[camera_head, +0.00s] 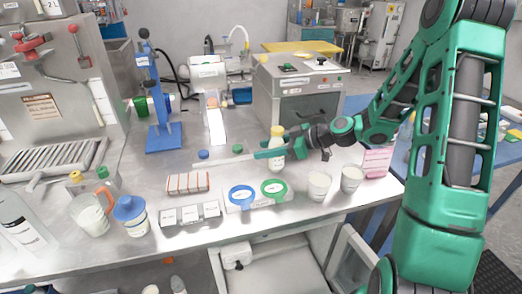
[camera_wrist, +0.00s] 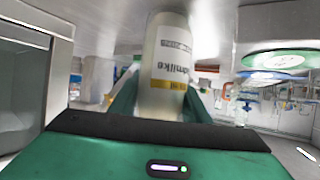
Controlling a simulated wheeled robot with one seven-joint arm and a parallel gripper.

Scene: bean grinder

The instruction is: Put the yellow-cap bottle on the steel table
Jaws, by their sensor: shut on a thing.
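The yellow-cap bottle (camera_head: 277,160) is pale, with a yellow cap, and stands upright over the steel table (camera_head: 165,205) right of its middle. My green gripper (camera_head: 276,153) reaches in from the right and is shut around the bottle's body. In the wrist view the bottle (camera_wrist: 170,60) sits between the two green fingers, its label upside down with a yellow band. The cap is hidden there. I cannot tell whether the bottle's base touches the steel table or hangs just above it.
Two white cups (camera_head: 319,185) and a pink rack (camera_head: 376,163) are to the right. A grey box machine (camera_head: 300,95) stands behind. Bare steel shows left of the bottle.

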